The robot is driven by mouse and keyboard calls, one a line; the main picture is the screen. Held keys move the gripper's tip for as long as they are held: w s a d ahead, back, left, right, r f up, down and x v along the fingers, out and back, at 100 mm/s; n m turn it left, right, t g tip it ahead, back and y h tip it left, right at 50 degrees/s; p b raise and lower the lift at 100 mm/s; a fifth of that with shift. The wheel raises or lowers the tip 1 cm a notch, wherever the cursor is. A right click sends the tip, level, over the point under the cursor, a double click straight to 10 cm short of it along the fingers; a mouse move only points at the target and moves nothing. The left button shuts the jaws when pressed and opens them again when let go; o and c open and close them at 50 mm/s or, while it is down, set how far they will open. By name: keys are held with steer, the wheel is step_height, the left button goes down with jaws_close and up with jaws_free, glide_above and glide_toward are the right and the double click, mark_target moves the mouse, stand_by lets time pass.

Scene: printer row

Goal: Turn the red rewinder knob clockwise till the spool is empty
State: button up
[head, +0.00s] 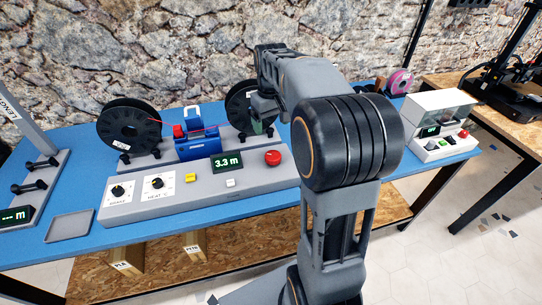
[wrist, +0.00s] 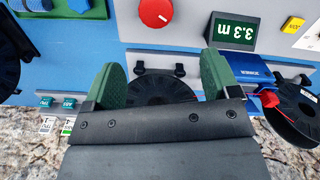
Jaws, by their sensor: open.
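The red knob (head: 273,158) sits on the right part of the grey control panel (head: 215,200), beside a display (head: 227,163) reading 3.3 m. In the wrist view the red knob (wrist: 155,12) is at the top edge, partly cut off, with a white pointer line. My gripper (head: 263,118) is above and behind the knob, apart from it. In the wrist view my gripper (wrist: 163,65) is open, its green pads apart and empty, with a black spool (wrist: 160,90) behind them. The left spool (head: 130,125) carries red filament. The right spool (head: 238,103) is partly hidden by my gripper.
A blue splicing unit (head: 197,145) stands between the spools. The panel has dials (head: 118,191), a yellow button (head: 191,178) and a white button (head: 230,183). A grey tray (head: 70,225) lies at left, a white machine (head: 440,115) at right. A stone wall is behind.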

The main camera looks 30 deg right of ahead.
mark_target(272, 155)
steer(key=f, duration=0.4)
steer(key=f+b, duration=0.1)
steer(key=f, duration=0.8)
steer(key=shift+d+b, duration=0.3)
steer(key=shift+b, duration=0.1)
steer(key=shift+c, duration=0.2)
steer(key=c, duration=0.9)
steer(key=shift+a, duration=0.15)
steer(key=shift+r, duration=0.1)
